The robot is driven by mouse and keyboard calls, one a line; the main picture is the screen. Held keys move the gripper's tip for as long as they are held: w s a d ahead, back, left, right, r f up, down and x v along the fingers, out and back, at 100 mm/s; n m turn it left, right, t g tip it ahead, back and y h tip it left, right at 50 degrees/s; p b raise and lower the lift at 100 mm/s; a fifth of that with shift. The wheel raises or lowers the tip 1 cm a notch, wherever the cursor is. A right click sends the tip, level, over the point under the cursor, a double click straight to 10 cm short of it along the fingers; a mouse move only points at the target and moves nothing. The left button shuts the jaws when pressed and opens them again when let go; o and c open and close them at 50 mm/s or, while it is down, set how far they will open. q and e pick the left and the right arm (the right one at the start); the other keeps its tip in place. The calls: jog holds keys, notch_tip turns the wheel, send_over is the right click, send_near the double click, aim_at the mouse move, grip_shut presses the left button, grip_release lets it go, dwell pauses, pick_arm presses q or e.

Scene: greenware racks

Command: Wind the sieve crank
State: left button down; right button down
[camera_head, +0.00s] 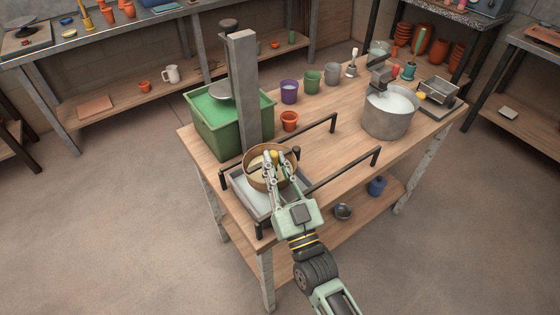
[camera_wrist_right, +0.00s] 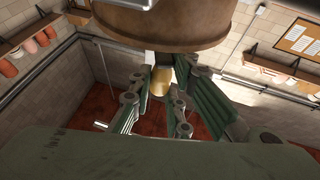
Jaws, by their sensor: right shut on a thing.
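The sieve (camera_head: 247,171) is a round wooden-rimmed drum over a grey tray (camera_head: 245,194) at the table's near left corner. My right gripper (camera_head: 280,156) reaches over its near rim, fingers pointing away from me. It is shut on a small yellow crank knob (camera_head: 274,153), which also shows between the fingers in the right wrist view (camera_wrist_right: 163,80). The sieve's brown underside and rim (camera_wrist_right: 160,28) fill the top of that view. The rest of the crank is mostly hidden by the fingers. My left gripper is not in view.
A grey post (camera_head: 243,95) stands just behind the sieve, before a green bin (camera_head: 233,133). Black rails (camera_head: 345,172) run beside the sieve. A small orange pot (camera_head: 289,121), several cups and a metal pot (camera_head: 388,122) stand farther back. The table's middle is clear.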

jog(key=shift+a+m+t+h, duration=0.2)
jog(key=shift+m+t+h, duration=0.15)
jog(key=shift+h, duration=0.35)
jog(key=c, duration=1.8)
grip_release()
jog(key=shift+o, duration=0.2)
jog(key=v, duration=1.2)
